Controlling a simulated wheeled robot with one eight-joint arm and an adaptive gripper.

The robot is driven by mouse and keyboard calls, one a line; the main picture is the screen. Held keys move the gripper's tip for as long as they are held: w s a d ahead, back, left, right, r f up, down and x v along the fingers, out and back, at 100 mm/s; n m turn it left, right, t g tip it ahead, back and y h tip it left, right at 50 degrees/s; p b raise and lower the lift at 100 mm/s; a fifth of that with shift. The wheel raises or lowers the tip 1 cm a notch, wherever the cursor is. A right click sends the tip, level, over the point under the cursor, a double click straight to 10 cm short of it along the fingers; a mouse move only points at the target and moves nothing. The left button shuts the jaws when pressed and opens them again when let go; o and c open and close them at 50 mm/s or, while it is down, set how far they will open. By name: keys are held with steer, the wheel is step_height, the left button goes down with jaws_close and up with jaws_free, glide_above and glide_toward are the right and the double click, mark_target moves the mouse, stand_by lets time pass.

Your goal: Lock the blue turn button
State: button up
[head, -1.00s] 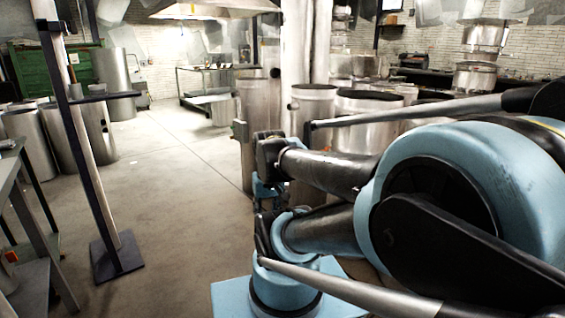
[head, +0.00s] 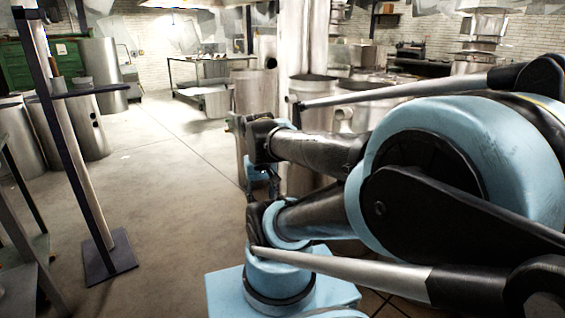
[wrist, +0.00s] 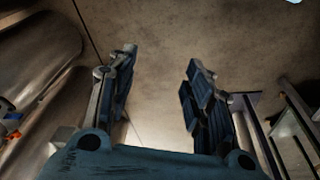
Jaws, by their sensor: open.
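My gripper (wrist: 160,62) is open and empty in the wrist view, with bare floor between and beyond its two dark blue fingers. I cannot make out the blue turn button in either view. Small orange and blue bits (wrist: 12,133) show at the left edge of the wrist view beside shiny metal cylinders, too small and blurred to identify. In the head view my own arm covers the right and centre, and my gripper is mostly hidden behind its links.
A dark stand with a slanting pole (head: 110,258) is at the left, next to a metal table (head: 22,268). Steel drums (head: 311,88) and a tall pipe (head: 306,40) stand behind my arm. A green cabinet (head: 14,68) is at the back left. Open floor (head: 165,205) lies between.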

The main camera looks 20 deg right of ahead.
steer(key=w+d+r+m+h, duration=0.2)
steer(key=w+d+h, duration=0.15)
steer(key=w, duration=0.95)
steer(key=w+d+r+m+t+h, duration=0.1)
steer(key=w+d+m+h, duration=0.3)
steer(key=w, duration=1)
steer(key=w+d+r+m+h, duration=0.15)
steer(key=w+d, duration=0.45)
steer(key=w, duration=0.7)
steer(key=w+d+f+m+t+h, duration=0.1)
steer(key=w+f+m+h, duration=0.1)
steer(key=w+f, duration=0.4)
steer(key=w+d+f+m+h, duration=0.1)
steer(key=w+f+h, duration=0.1)
steer(key=w+f, duration=0.5)
steer(key=w+f+m+t+h, duration=0.25)
steer(key=w+f, duration=0.45)
steer(key=f, duration=0.6)
steer(key=x, duration=1.6)
steer(key=shift+s+d+r+m+g+h, duration=0.3)
steer(key=shift+d+r+g+h, duration=0.05)
steer(key=shift+h, duration=0.1)
steer(key=c, duration=1)
